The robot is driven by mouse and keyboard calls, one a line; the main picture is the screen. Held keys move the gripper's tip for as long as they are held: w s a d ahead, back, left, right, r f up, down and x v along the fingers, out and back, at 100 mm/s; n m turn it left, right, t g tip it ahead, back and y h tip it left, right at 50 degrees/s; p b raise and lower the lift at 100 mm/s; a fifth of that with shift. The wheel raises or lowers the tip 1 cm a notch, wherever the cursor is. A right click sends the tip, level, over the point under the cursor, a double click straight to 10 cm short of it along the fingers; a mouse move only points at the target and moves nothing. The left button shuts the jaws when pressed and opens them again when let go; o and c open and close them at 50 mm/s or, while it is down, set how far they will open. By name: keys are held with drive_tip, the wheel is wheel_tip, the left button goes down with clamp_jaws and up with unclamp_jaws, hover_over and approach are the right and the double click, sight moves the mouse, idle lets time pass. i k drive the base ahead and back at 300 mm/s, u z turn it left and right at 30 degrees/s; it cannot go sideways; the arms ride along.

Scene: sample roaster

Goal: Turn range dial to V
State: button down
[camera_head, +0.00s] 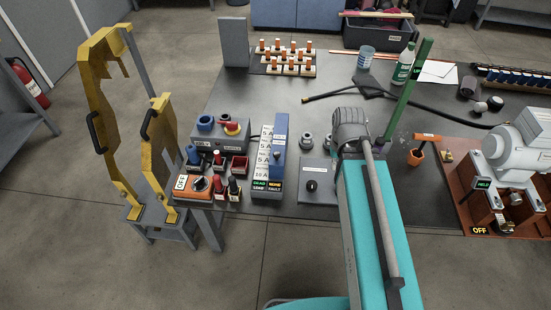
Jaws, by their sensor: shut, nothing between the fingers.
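An orange meter box (184,195) stands at the table's front left corner. It has a dark round dial (201,184) on its top face and a white OFF label at its left end. I cannot read the other marks around the dial or which way its pointer is set. A grey box (318,193) with a small black knob stands further right, near the front edge. My teal arm (384,235) reaches up from the bottom over the table, right of both. My gripper's fingers cannot be made out; the arm's far end hides what is behind it. Nothing visibly touches the dial.
Red and black plugs (234,188) stand right beside the meter. Behind are a grey box with a red knob (231,128) and a labelled blue block (278,165). Yellow guards (160,140) stand left. A motor rig (510,180) is at right. Bare tabletop shows around mid-table.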

sight(199, 181)
drive_tip(key=u, duration=1.35)
